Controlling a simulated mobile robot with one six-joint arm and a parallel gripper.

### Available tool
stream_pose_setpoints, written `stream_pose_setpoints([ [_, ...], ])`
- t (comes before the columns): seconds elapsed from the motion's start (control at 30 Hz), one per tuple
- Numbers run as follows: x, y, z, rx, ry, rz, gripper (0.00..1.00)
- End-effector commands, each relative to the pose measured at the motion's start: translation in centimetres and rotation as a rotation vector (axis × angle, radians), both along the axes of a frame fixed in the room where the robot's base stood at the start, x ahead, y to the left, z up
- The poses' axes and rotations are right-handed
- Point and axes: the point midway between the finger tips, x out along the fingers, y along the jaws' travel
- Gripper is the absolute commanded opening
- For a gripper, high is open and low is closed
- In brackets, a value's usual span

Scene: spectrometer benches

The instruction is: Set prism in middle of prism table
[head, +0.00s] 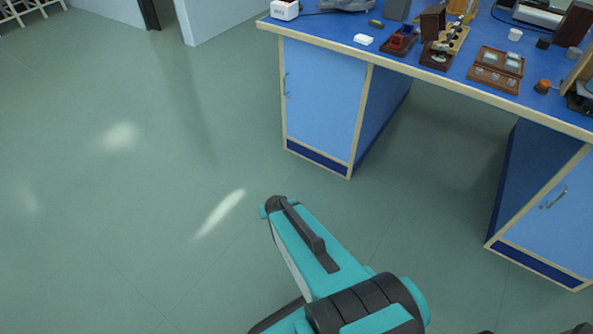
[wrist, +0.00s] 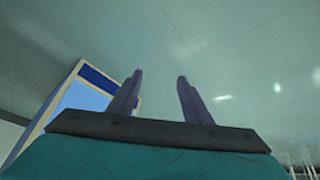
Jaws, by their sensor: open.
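I cannot pick out the prism or the prism table for certain in either view. The items on the blue-topped bench (head: 325,28) are small and cut off by the top of the head view. An open wooden case (head: 497,70) there holds several small pale pieces that I cannot identify. My gripper (wrist: 158,84) shows in the wrist view with its two fingers apart and nothing between them. It is over open floor, away from the bench top. In the head view my arm is low in front of the bench, and the gripper cannot be made out.
A white box (head: 285,10) stands at the bench's left end. A small white block (head: 363,40), a red item on a dark base (head: 402,39) and an orange-topped jar (head: 543,86) sit near the front edge. Blue cabinets (head: 322,100) support the bench. Floor at left is clear.

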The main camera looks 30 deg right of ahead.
Motion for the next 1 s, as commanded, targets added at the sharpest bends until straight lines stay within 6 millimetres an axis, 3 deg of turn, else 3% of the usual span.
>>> stream_pose_setpoints([
  [0.03,-1.9,2.2,-1.9,0.014,0.069,0.029,0.45],
  [0.2,-10.0,7.9,-7.1,0.061,0.339,0.121,0.45],
  [0.4,-19.2,11.8,-9.6,0.127,0.642,0.224,0.45],
  [0.5,-22.3,12.9,-9.6,0.164,0.752,0.268,0.45],
  [0.7,-25.2,13.7,-8.9,0.208,0.870,0.332,0.45],
  [1.0,-25.6,13.7,-8.7,0.215,0.888,0.345,0.45],
])
